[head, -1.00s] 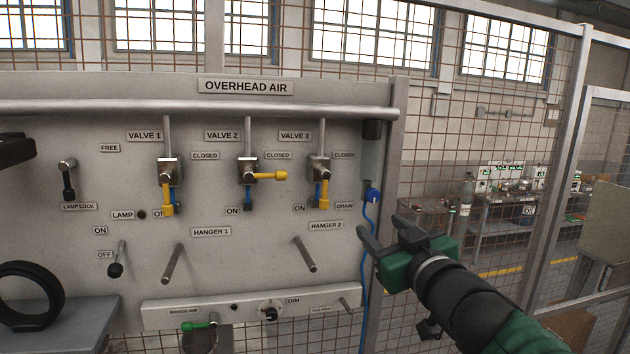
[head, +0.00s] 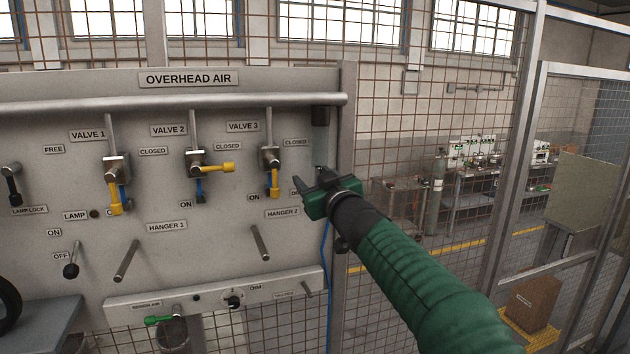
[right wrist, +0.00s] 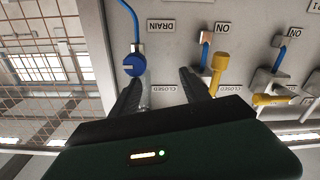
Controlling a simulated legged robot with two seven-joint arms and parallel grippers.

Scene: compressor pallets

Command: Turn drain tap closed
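The drain tap is a round blue knob (right wrist: 134,66) with a pale bar mark, under a clear cylinder at the panel's right edge. A blue hose runs from it. In the head view my right gripper (head: 309,182) hides the knob and covers part of the DRAIN label. The right wrist view shows the two dark fingers (right wrist: 160,86) apart with nothing clearly between them. The knob is just beyond the left-hand fingertip there; I cannot tell whether they touch. The DRAIN label (right wrist: 166,26) lies beyond the finger gap. My left gripper is not in view.
Yellow-handled valve 3 (head: 273,183) is just left of the gripper. The hanger 2 peg (head: 261,243) sticks out below. A mesh fence (head: 420,150) stands right of the panel. The grey OVERHEAD AIR panel (head: 60,230) fills the left.

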